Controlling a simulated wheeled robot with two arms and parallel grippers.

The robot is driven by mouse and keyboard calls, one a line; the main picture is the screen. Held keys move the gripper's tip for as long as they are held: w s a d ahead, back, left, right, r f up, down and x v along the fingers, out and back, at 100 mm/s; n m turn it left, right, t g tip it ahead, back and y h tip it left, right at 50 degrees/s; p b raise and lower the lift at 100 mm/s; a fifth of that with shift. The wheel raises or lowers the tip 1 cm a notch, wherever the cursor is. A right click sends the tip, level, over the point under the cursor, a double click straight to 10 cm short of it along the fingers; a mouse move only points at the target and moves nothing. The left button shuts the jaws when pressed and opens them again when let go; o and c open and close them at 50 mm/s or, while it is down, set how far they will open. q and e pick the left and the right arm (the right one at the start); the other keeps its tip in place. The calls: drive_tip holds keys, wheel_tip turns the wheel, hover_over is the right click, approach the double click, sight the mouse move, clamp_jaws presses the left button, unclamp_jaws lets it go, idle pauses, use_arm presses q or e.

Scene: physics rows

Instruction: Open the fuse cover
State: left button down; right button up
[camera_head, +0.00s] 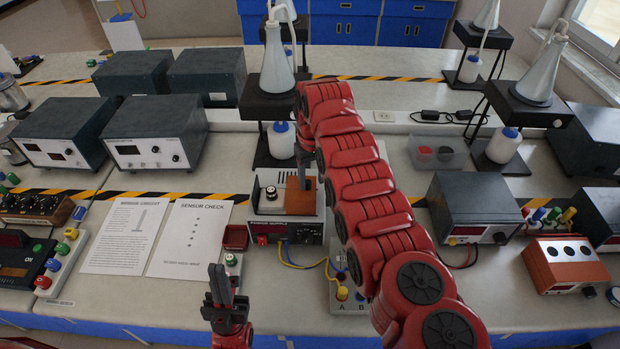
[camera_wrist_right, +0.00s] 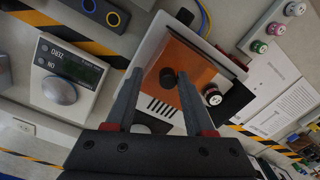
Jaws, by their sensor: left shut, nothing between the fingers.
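The fuse cover (camera_head: 300,200) is a brown-orange panel on top of the power supply box (camera_head: 300,232). In the right wrist view the orange cover (camera_wrist_right: 190,68) lies flat in the box top, with a black knob (camera_wrist_right: 168,77) on it. My right gripper (camera_head: 302,180) reaches down over the cover. In the wrist view its open fingers (camera_wrist_right: 159,78) stand on either side of the knob, with a gap visible on the left; whether the right finger touches it I cannot tell. My left gripper (camera_head: 219,275) is shut and empty, upright in front of the bench.
Blue and yellow cables (camera_head: 292,262) run from the box front. A flask stand (camera_head: 268,100) rises behind.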

drive_tip(key=shift+a, duration=0.3)
drive_tip(key=shift+r, duration=0.35)
wheel_tip(320, 180, up, 5)
drive_tip(key=shift+d+f+b, duration=0.1)
drive_tip(key=shift+b, duration=0.55)
wheel_tip(320, 180, up, 12)
drive_tip(key=p, duration=1.2)
hover_over(312, 187)
drive_tip(key=shift+f, duration=0.1)
